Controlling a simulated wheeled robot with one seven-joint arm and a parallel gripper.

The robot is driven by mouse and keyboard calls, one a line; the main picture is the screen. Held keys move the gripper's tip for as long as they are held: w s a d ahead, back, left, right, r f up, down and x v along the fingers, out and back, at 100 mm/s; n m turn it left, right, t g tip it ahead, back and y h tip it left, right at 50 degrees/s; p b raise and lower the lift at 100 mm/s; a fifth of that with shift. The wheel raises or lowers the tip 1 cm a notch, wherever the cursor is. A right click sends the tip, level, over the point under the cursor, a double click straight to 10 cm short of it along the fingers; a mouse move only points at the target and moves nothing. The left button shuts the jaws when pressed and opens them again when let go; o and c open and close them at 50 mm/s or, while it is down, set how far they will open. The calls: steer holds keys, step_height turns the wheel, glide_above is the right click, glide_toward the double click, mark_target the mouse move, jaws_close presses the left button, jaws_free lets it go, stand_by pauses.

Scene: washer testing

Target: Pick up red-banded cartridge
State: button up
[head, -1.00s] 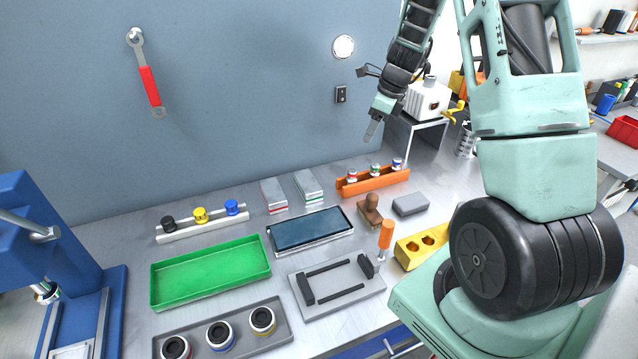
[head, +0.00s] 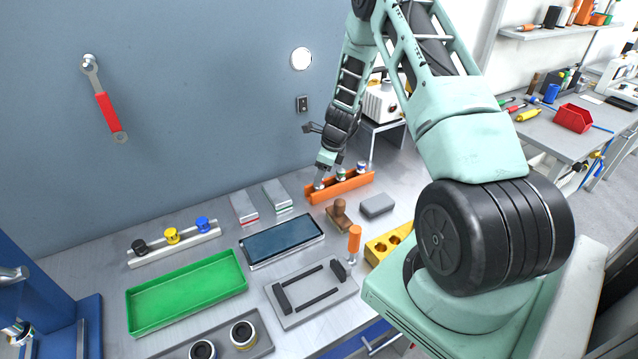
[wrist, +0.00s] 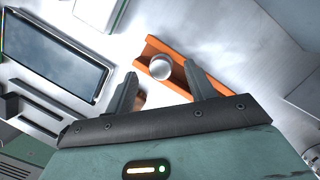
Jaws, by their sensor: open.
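An orange rack (head: 345,187) stands near the back wall with three small white cartridges in a row. The leftmost, the red-banded cartridge (head: 319,185), is partly hidden by my gripper (head: 324,172), which is just above it. The green-banded cartridge (head: 341,174) and blue-banded cartridge (head: 362,168) stand to its right. In the wrist view my gripper (wrist: 160,69) is open, with one finger on either side of a round silvery cartridge top (wrist: 160,67) in the orange rack (wrist: 150,48). Its band does not show from above, and I cannot tell whether the fingers touch it.
A wooden stamp (head: 340,213) and a grey block (head: 377,205) lie in front of the rack. Two pale boxes (head: 244,207) lie to its left. A dark-screened tablet (head: 282,240), a green tray (head: 187,292) and an orange-handled tool (head: 354,243) are nearer.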

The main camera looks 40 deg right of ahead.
steer(key=shift+p+x, duration=0.45)
steer(key=shift+x, duration=1.05)
steer(key=c, duration=1.1)
steer(key=shift+o, duration=0.2)
